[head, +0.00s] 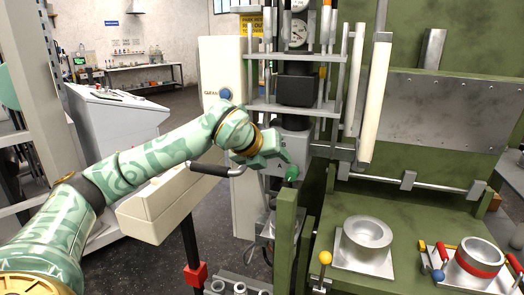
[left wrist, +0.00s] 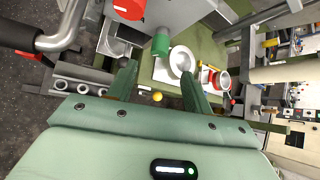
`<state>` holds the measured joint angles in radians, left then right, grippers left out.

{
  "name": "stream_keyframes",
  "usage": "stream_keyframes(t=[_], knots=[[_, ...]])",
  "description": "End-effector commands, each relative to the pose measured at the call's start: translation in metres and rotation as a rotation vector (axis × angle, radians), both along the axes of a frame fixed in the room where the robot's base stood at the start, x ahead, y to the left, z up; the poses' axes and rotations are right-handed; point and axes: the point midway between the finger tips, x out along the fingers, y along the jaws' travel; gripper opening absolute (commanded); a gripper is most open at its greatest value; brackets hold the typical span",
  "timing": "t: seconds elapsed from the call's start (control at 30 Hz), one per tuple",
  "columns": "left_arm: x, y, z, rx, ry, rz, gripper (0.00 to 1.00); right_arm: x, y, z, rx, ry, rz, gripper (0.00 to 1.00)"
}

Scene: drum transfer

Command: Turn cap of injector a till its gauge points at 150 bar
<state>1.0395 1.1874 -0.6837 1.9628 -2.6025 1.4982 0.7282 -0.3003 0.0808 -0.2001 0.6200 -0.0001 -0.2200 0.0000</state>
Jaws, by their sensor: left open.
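My left gripper (head: 283,160) is at the middle of the head view, beside the grey block of the machine. In the left wrist view its two fingers (left wrist: 160,82) stand apart with nothing between them. A green cap (head: 291,173) shows just beyond the fingertips; in the left wrist view the green cap (left wrist: 161,43) is ahead of the gap, apart from the fingers. A red cap (left wrist: 128,8) is at the top of that view. Which cap belongs to injector a cannot be told. A round white gauge (head: 298,32) is high on the machine; its reading is too small to tell.
A metal ring-shaped part (head: 367,232) stands on a plate on the green bench. A red-banded ring (head: 479,258) is to its right. A yellow-knobbed lever (head: 325,258) rises at the bench's front.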

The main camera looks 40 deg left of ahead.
Motion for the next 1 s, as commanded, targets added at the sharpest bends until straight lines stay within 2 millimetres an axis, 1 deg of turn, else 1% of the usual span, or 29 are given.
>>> stream_keyframes(t=[0.03,0.1,0.2,0.3,0.43,1.0], knots=[[-0.010,0.001,0.009,0.003,-0.002,0.000,0.51,0.000,0.000,0.001,0.000,-0.001,0.000,0.36],[-0.021,0.000,0.019,0.003,-0.002,0.000,0.51,0.000,0.000,0.002,0.000,-0.001,0.000,0.36],[-0.033,0.000,0.029,0.001,-0.001,0.000,0.51,0.001,0.000,0.002,0.000,-0.001,0.000,0.36],[-0.040,0.000,0.035,0.001,0.001,0.000,0.51,0.001,0.000,0.002,0.001,-0.002,0.000,0.36],[-0.044,-0.001,0.037,0.000,0.003,0.000,0.51,0.001,0.001,0.002,0.001,-0.002,0.000,0.36],[-0.044,-0.001,0.037,-0.001,0.002,-0.001,0.51,0.001,0.001,0.002,0.002,-0.003,-0.001,0.36]])
